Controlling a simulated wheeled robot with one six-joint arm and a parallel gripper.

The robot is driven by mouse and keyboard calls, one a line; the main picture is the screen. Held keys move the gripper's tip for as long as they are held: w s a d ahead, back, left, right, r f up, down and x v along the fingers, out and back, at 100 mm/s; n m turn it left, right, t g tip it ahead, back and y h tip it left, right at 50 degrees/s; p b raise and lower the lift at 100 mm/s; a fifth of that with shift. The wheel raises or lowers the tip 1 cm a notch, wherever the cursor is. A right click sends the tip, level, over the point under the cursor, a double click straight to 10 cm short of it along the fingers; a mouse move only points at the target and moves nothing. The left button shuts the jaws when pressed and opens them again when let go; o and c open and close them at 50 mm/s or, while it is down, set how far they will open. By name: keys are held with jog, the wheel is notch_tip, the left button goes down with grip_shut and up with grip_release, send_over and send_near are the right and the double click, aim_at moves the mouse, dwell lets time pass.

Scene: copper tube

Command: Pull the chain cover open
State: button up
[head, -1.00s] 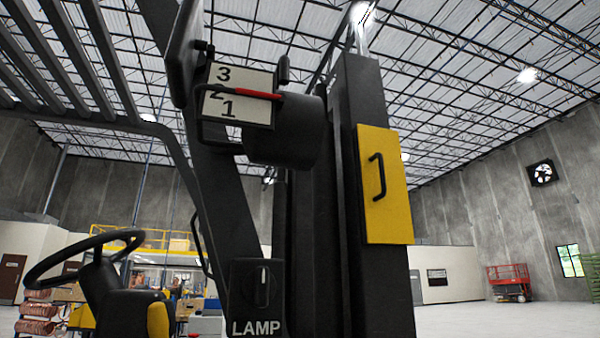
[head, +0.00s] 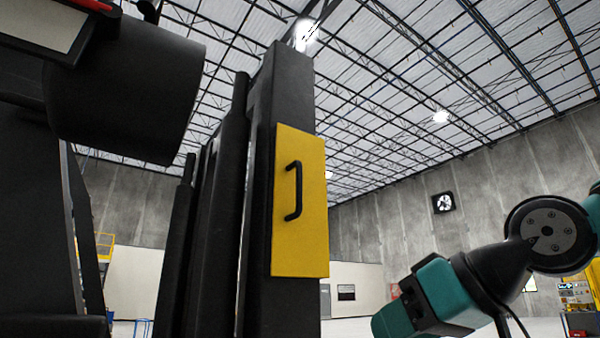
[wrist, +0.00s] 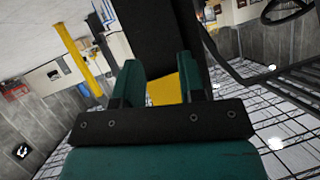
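The chain cover (head: 308,225) is a flat yellow panel on the face of a tall black mast (head: 283,85) in the head view. It looks shut against the mast. A black bar handle (head: 293,190) stands upright on it. My arm shows at the lower right of the head view, apart from the cover in the picture; its gripper end is not clear there. In the wrist view my gripper (wrist: 163,70) has its two teal fingers spread with nothing gripped. A yellow patch (wrist: 166,89), probably the cover, shows between and beyond them. The handle cannot be made out there.
A black cylinder (head: 125,95) and dark vehicle frame fill the left of the head view. Dark mast rails (head: 215,200) stand left of the cover. The space right of the mast is open towards a concrete wall (head: 375,225).

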notch_tip(320, 180, up, 22)
jog(key=f+n+t+y+p, duration=0.1)
jog(key=n+t+y+p, duration=0.1)
jog(key=t+y, duration=0.15)
jog(key=p, duration=0.7)
send_near(301, 185)
jog(key=x, duration=0.9)
jog(key=shift+w+a+r, duration=0.15)
jog(key=shift+w+r, duration=0.05)
jog(key=shift+w+a+f+t, duration=0.15)
jog(key=shift+w+a+t, duration=0.1)
jog(key=shift+w+a, duration=0.15)
grip_shut()
